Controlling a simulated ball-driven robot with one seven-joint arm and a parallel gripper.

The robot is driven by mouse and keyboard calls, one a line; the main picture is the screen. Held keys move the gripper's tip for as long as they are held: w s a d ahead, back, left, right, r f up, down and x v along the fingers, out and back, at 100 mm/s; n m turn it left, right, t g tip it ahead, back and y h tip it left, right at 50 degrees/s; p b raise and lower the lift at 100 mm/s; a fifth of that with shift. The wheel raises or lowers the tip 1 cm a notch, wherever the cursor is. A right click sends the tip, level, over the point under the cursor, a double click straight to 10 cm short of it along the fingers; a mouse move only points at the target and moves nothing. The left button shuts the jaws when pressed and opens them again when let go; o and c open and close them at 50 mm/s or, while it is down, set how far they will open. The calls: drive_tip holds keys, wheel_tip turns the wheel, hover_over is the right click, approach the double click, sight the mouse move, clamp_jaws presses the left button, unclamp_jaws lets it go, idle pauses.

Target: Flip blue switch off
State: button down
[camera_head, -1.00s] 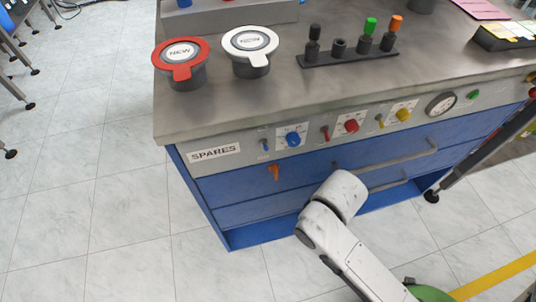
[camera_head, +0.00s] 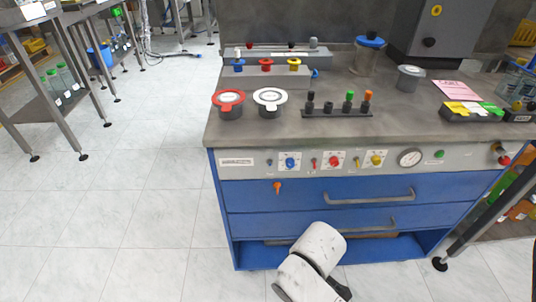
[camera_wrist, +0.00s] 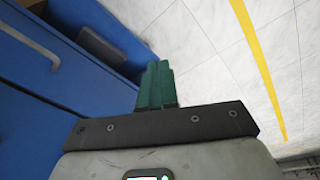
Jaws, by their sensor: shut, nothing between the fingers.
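A small blue switch (camera_head: 269,162) sits on the grey front panel (camera_head: 250,153) of the workbench, just left of a round blue knob (camera_head: 290,162). It is too small to tell its position clearly. My gripper (camera_wrist: 155,70) shows in the wrist view with its green fingers together and nothing between them. It is low beside the blue cabinet front, apart from the switch, which is out of the wrist view. In the head view my arm shows below the drawers; the gripper itself does not show.
To the right of the blue knob are a red knob (camera_head: 334,160), a yellow knob (camera_head: 376,160) and a gauge (camera_head: 411,157). An orange lever (camera_head: 277,187) and a drawer handle (camera_head: 370,197) stick out below the panel.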

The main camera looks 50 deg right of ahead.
drive_tip(key=w+d+r+n+t+p, duration=0.1)
drive_tip(key=w+r+n+p, duration=0.15)
drive_tip(key=r+p, duration=0.45)
drive_tip(key=w+d+r+n+p, duration=0.1)
drive_tip(key=w+d+r+p, duration=0.3)
drive_tip(key=r, duration=0.6)
drive_tip(key=n+t+h+p, duration=0.1)
drive_tip(key=n+h+p, duration=0.15)
drive_tip(key=p, duration=1.25)
approach(270, 164)
wheel_tip(270, 164, up, 7)
drive_tip(key=s, duration=0.2)
drive_tip(key=shift+a+f+n+y, duration=0.15)
drive_tip(key=shift+a+n+y, duration=0.2)
drive_tip(key=shift+a, duration=0.1)
drive_tip(key=x, duration=1.4)
